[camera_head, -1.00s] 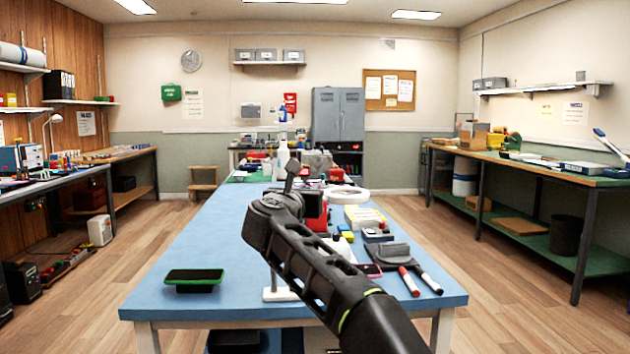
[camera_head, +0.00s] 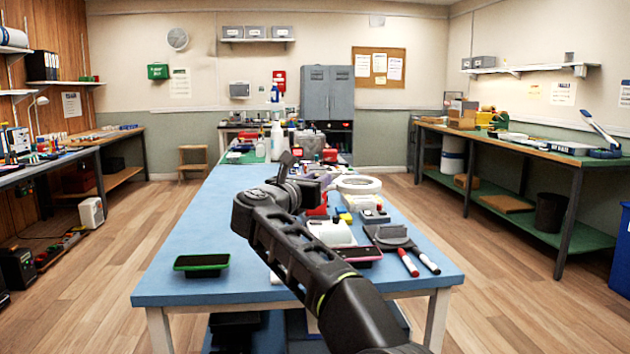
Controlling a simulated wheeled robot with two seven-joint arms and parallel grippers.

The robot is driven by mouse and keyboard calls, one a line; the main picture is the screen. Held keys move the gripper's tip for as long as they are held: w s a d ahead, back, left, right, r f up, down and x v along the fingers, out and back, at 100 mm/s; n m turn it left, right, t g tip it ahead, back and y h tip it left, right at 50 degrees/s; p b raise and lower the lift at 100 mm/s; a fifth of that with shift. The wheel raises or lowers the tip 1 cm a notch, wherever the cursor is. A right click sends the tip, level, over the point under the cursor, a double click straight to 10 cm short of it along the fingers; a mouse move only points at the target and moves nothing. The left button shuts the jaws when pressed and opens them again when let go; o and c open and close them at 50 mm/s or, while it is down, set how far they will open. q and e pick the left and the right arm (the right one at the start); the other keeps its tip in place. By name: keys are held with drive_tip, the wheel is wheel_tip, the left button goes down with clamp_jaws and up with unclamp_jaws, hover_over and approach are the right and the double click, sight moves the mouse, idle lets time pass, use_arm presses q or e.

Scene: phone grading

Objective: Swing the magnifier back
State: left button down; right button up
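A white ring-shaped head (camera_head: 357,185), which looks like the magnifier, lies over the blue table (camera_head: 190,250) just right of my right gripper. Its arm and mount are not clear to me. My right gripper (camera_head: 298,172) is seen from behind at the end of my arm, above the middle of the table. Its fingers point away and partly hide each other, so its opening is unclear. I cannot tell whether it touches the ring. My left gripper is out of view.
A green-edged phone (camera_head: 202,263) lies at the table's near left. A pink-edged phone (camera_head: 359,254), a grey holder (camera_head: 390,236) and two markers (camera_head: 408,262) lie at the near right. A white bottle (camera_head: 277,140) stands farther back. The table's left side is mostly clear.

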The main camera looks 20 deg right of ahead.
drive_tip(key=shift+o, duration=1.3)
drive_tip(key=b+v, duration=0.1)
drive_tip(key=v, duration=0.7)
drive_tip(key=shift+b, duration=0.3)
drive_tip(key=shift+d, duration=0.1)
